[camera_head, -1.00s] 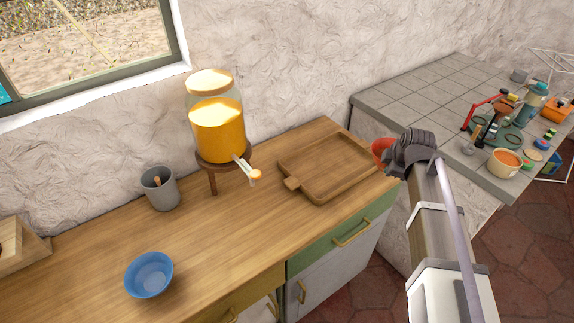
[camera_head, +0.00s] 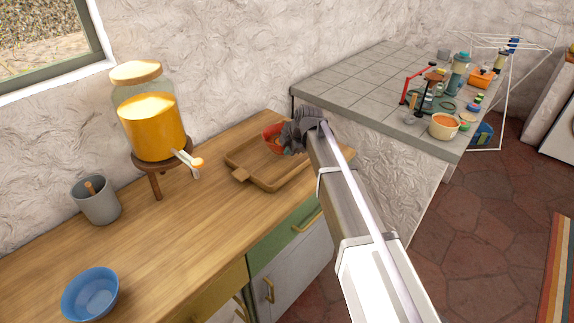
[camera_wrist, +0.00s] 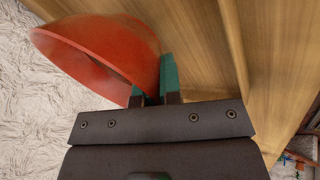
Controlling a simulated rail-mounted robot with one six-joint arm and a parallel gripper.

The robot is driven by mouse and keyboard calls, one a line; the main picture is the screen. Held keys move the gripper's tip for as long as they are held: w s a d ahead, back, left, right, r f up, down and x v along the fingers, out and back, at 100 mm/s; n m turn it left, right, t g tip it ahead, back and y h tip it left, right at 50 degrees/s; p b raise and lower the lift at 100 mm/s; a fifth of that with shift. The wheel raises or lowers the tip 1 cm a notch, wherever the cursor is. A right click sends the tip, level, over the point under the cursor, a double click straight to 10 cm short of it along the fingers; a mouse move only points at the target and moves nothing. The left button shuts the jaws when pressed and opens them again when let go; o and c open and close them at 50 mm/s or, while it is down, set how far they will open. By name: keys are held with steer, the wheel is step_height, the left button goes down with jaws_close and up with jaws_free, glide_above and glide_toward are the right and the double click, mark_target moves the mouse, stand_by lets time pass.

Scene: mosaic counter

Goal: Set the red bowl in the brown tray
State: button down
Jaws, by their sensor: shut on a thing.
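The red bowl (camera_head: 272,138) is at my gripper (camera_head: 292,140), over the far right part of the brown tray (camera_head: 262,179) in the head view. The arm hides part of the bowl. In the wrist view the red bowl (camera_wrist: 100,48) is tilted, and the green fingers of my gripper (camera_wrist: 155,85) are shut on its rim. I cannot tell whether the bowl touches the tray. The tray is a square wooden board with a raised rim and a short handle, lying on the wooden counter.
A glass dispenser of orange liquid (camera_head: 150,125) stands on a wooden stand left of the tray. A grey cup (camera_head: 96,202) and a blue bowl (camera_head: 90,294) are farther left. A tiled counter (camera_head: 355,88) with several items is at right.

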step_height(320, 180, down, 4)
steer(key=b, duration=0.4)
steer(key=shift+r+p, duration=0.3)
steer(key=shift+r, duration=0.05)
steer(key=shift+f, duration=0.25)
steer(key=c, duration=1.3)
jaws_free()
steer(key=shift+r, duration=0.1)
steer(key=shift+r, duration=0.25)
steer(key=p+v, duration=1)
steer(key=v, duration=0.1)
steer(key=shift+s+d+r+p, duration=0.15)
steer(key=shift+s+r+p, duration=0.1)
steer(key=shift+r+p, duration=0.1)
